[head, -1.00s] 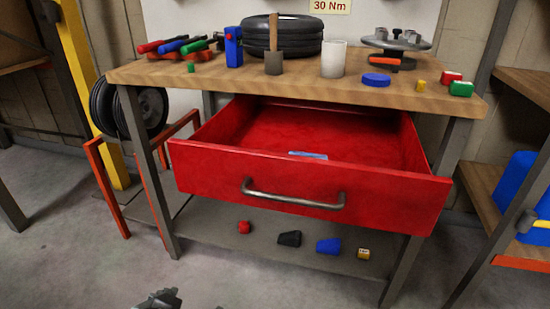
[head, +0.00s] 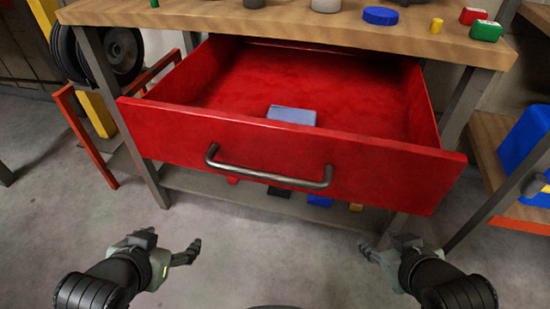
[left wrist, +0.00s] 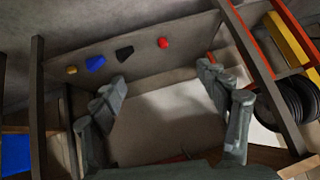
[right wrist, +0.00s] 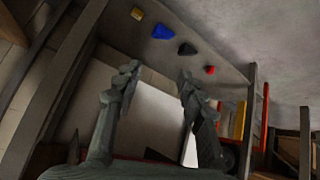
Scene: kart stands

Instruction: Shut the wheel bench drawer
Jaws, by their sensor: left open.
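The red wheel bench drawer (head: 390,178) is pulled well out of the wooden-topped bench (head: 215,17) in the head view. Its grey bar handle (head: 268,177) is on the front panel. A pale blue block (head: 291,115) lies inside, near the front wall. My left gripper (head: 172,246) is open and empty, low in front of the drawer's left part. My right gripper (head: 383,246) is open and empty, in front of its right part. Both are apart from the drawer and handle. The wrist views show the fingers spread, with nothing between them.
Under the drawer, the bench's lower shelf (left wrist: 140,55) holds several small coloured pieces. Black wheels on a red stand (head: 75,130) are at the left. A shelf unit with a blue bin (head: 522,140) is at the right. The floor (head: 260,255) before the drawer is clear.

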